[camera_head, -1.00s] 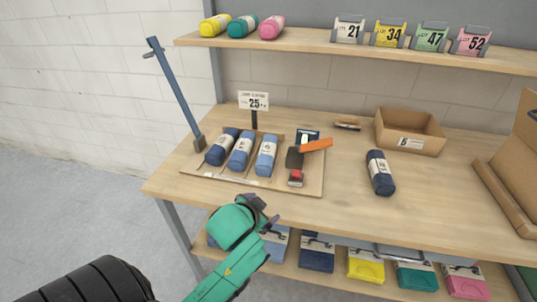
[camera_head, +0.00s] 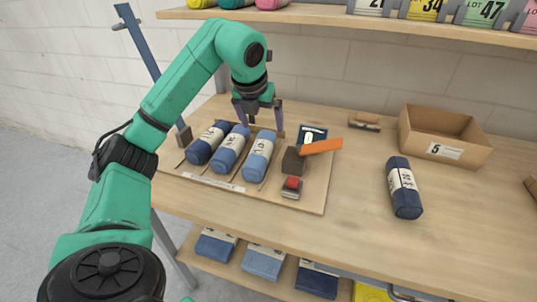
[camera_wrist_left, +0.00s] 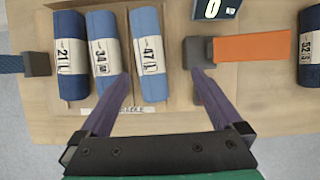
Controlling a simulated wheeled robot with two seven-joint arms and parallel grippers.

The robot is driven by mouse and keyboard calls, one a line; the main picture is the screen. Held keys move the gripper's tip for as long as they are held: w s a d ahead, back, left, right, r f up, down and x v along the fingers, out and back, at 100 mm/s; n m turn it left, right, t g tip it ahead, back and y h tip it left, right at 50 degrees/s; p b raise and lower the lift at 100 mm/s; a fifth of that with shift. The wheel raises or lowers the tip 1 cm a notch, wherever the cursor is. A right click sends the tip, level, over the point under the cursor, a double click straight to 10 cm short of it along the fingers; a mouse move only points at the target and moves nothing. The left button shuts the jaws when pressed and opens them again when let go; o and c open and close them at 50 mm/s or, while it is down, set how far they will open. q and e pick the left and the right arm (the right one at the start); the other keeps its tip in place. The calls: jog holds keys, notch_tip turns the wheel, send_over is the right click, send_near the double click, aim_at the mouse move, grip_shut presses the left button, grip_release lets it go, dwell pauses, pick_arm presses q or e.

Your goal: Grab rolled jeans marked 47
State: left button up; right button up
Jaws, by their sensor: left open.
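The rolled jeans marked 47 (camera_wrist_left: 148,55) are light blue with a white paper band. They lie rightmost of three rolls on a wooden board, and also show in the head view (camera_head: 259,157). My left gripper (camera_head: 261,120) is open and empty, pointing down above the board near the rolls' far ends. In the left wrist view its fingertips (camera_wrist_left: 160,74) are spread, the left one overlapping the picture between the 34 and 47 rolls, the right one right of the 47 roll. My right gripper is not in view.
The roll marked 34 (camera_wrist_left: 104,55) lies close left of 47, with the dark roll marked 21 (camera_wrist_left: 71,60) beyond. A dark block with an orange bar (camera_head: 322,146) stands on the right. A navy roll marked 52 (camera_head: 405,188) and an open cardboard box (camera_head: 455,151) are farther right.

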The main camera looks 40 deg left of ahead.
aim_at(260, 148)
pick_arm(q)
jog(key=shift+n+g+y, duration=0.3)
jog(key=shift+y, duration=0.1)
jog(key=x, duration=0.4)
jog(key=p+x, duration=0.1)
jog(key=x, duration=0.4)
jog(key=s+a+p+x, duration=0.1)
jog(key=x, duration=0.3)
jog(key=shift+f, duration=0.35)
jog(key=shift+w+a+f, duration=0.1)
jog(key=shift+f, duration=0.05)
jog(key=c, duration=1.4)
grip_shut()
